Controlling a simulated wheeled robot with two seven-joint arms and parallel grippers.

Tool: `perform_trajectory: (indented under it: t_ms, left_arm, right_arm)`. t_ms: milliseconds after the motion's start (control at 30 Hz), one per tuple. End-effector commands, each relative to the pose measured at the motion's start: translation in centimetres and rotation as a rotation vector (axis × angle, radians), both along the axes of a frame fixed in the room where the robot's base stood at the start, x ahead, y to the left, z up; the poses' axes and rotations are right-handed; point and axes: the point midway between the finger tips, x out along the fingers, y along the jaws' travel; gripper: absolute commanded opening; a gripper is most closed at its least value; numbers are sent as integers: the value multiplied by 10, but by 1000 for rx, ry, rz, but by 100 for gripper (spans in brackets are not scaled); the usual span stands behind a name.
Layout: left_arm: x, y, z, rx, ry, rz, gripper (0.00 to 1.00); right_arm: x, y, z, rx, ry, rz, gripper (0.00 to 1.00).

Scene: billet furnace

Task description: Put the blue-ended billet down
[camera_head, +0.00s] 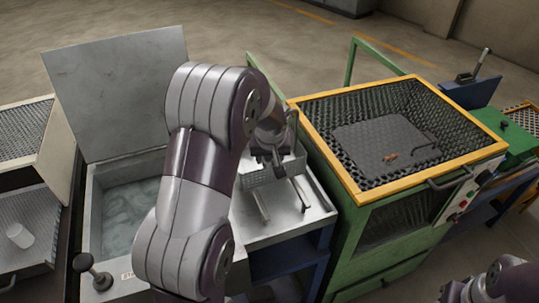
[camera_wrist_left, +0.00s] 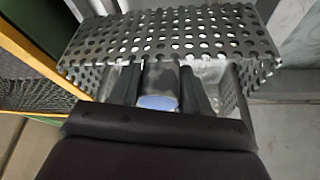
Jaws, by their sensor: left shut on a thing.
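The blue-ended billet (camera_wrist_left: 160,84) shows in the left wrist view as a short grey bar with a pale blue end face. My left gripper (camera_wrist_left: 160,90) is shut on it, one dark finger on each side. A perforated metal basket (camera_wrist_left: 170,32) lies right beyond the fingers; I cannot tell whether the billet touches it. In the head view my left gripper (camera_head: 268,160) points down at the perforated basket (camera_head: 262,178) on the steel table, and the billet cannot be made out there. Only part of my right arm shows at the lower right; its gripper is out of frame.
The steel table (camera_head: 285,222) carries two narrow metal bars in front of the basket. Left is an open-lidded tank (camera_head: 128,215) of liquid. Right is a green mesh-walled cage (camera_head: 385,150) with a yellow rim and small orange-brown piece inside.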

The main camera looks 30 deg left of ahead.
Motion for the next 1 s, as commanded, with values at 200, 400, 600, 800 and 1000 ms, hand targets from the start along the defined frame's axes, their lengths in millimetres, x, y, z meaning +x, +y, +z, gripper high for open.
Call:
perform_trajectory:
  t_ms: [200, 400, 600, 800, 1000]
  left_arm:
    - [1, 0, -6, 1, -3, 0, 0]
    - [1, 0, -11, 1, -3, 0, 0]
    - [0, 0, -12, 0, 0, 0, 72]
    - [0, 0, -11, 0, 0, 0, 72]
    - [-3, -3, 16, 2, -6, -1, 72]
  right_arm:
    - [0, 0, -7, 0, 0, 0, 43]
    - [0, 0, -12, 0, 0, 0, 43]
    - [0, 0, -11, 0, 0, 0, 43]
    - [0, 0, -11, 0, 0, 0, 43]
    - [0, 0, 2, 0, -1, 0, 43]
